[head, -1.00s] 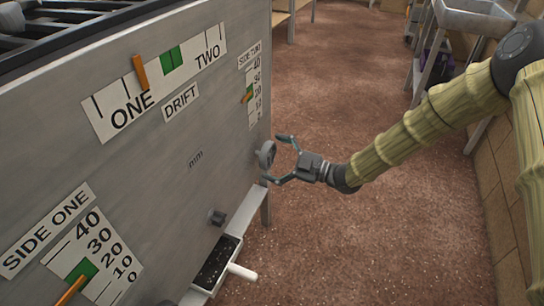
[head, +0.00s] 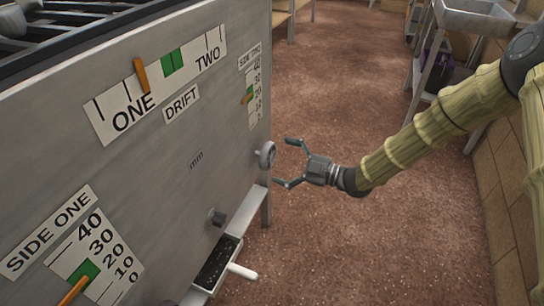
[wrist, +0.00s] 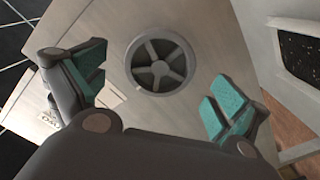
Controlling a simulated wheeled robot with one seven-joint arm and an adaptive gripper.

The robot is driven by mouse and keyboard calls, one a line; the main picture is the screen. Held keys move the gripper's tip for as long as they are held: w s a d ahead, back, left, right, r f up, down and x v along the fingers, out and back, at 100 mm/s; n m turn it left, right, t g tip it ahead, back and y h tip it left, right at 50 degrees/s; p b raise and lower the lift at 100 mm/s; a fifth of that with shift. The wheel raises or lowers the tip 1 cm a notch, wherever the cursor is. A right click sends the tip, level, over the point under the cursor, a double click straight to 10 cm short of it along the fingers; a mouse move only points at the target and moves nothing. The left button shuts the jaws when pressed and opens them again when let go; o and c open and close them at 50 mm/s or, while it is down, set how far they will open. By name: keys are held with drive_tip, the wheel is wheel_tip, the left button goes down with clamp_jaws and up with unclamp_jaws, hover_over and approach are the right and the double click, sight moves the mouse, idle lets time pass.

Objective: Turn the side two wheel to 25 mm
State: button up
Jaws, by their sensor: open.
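The side two wheel (head: 266,155) is a grey spoked handwheel on the right end of the machine's panel. It also shows in the wrist view (wrist: 160,62), face on, between my fingers. My gripper (head: 283,162) is open, just right of the wheel and apart from it, with nothing held. Its teal-padded fingers (wrist: 155,85) spread to either side of the wheel in the wrist view. The side two scale (head: 252,92) stands above the wheel. Its orange pointer (head: 247,99) sits around the 20 mark, by the green band; the exact reading is too small to tell.
The panel (head: 170,150) also carries the drift scale (head: 190,58) and the side one scale (head: 95,260). Open floor (head: 350,90) lies to the right.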

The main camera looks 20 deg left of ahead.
drive_tip(key=shift+d, duration=0.55)
drive_tip(key=shift+f+n+b, duration=0.2)
drive_tip(key=shift+n+b, duration=0.7)
drive_tip(key=shift+n, duration=0.1)
drive_tip(key=n+b, duration=0.5)
drive_tip(key=n, duration=0.1)
drive_tip(key=shift+f+n+b, duration=0.1)
drive_tip(key=shift+n+b, duration=1.2)
drive_tip(key=shift+b, duration=0.05)
drive_tip(key=shift+r+n+b, duration=0.25)
drive_tip(key=shift+n+b, duration=0.15)
drive_tip(key=shift+n, duration=0.3)
drive_tip(key=shift+a, duration=0.15)
drive_tip(key=shift+a, duration=1.85)
